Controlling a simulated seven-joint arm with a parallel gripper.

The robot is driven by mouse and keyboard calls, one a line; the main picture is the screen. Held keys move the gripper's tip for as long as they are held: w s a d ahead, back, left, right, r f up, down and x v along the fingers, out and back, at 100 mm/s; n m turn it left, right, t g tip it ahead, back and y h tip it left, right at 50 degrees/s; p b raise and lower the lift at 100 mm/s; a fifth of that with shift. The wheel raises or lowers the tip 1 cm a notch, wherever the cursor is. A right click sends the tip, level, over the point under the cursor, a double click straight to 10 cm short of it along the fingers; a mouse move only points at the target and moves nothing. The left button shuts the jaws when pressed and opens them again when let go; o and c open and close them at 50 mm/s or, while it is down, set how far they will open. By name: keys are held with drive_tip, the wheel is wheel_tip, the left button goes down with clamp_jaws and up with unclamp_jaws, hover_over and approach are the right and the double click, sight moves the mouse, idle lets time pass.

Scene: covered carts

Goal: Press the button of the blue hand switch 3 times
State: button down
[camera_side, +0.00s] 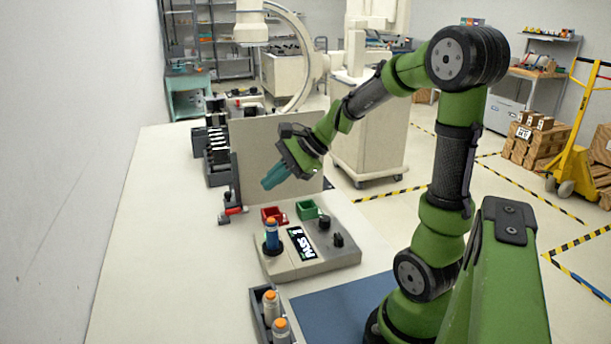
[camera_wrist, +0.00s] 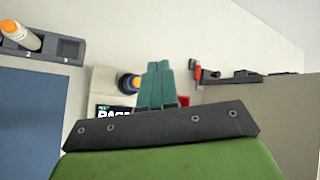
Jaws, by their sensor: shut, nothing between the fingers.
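The blue hand switch (camera_side: 272,240) stands upright in a dark holder on the left part of a beige console (camera_side: 312,267). Its orange button (camera_side: 271,222) is on top. In the wrist view the blue hand switch (camera_wrist: 124,84) shows just left of my fingers, its orange button (camera_wrist: 136,81) close beside them in the picture. My gripper (camera_side: 267,184) has teal fingers, shut and empty. It is tilted down and left, above and apart from the switch in the side view. The fingers also show in the wrist view (camera_wrist: 159,67).
A grey rack (camera_side: 258,318) at the front holds other orange-topped switches. A beige panel (camera_side: 285,168) stands behind. A blue mat (camera_side: 340,307) lies in front.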

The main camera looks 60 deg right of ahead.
hover_over(276, 222)
drive_tip(key=shift+f, duration=3.3)
drive_tip(key=shift+f, duration=0.4)
drive_tip(key=shift+f, duration=0.4)
drive_tip(key=shift+r, duration=0.85)
drive_tip(key=shift+r, duration=2.5)
